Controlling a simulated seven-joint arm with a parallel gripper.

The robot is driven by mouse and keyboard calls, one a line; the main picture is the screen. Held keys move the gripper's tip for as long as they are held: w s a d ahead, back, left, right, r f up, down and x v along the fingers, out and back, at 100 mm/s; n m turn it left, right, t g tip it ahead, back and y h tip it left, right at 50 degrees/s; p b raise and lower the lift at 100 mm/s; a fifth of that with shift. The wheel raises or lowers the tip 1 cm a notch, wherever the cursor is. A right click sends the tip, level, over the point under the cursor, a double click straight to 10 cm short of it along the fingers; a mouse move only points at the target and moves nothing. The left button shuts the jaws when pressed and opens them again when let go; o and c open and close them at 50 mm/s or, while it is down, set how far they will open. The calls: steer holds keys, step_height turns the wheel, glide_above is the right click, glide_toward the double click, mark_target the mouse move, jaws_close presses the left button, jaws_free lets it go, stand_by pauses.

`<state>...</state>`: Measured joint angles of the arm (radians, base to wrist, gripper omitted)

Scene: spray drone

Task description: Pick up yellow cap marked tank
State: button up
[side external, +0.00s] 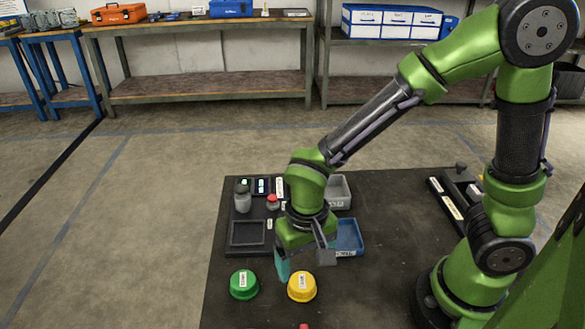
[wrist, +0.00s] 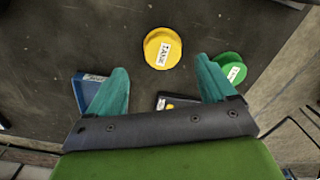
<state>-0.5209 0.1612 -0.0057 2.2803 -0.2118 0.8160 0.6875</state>
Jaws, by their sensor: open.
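The yellow cap (side external: 302,287) with a white label lies on the dark table near its front. In the wrist view the yellow cap (wrist: 163,47) lies beyond my fingertips, roughly midway between them, and its label seems to read TANK. My gripper (side external: 300,270) is above the table just behind the yellow cap, with teal fingers. In the wrist view my gripper (wrist: 165,72) has its fingers wide apart with nothing between them. The cap is apart from both fingers.
A green cap (side external: 244,284) with a label sits left of the yellow one; it also shows in the wrist view (wrist: 228,68). A blue tray (side external: 348,238) and a grey tray (side external: 338,192) stand behind. A dark tray (side external: 247,233) and grey bottle (side external: 242,198) are at left. Table right of the yellow cap is clear.

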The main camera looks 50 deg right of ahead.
mark_target(303, 282)
steer(key=shift+a+f, duration=0.15)
steer(key=shift+f, duration=3)
steer(key=shift+c, duration=0.2)
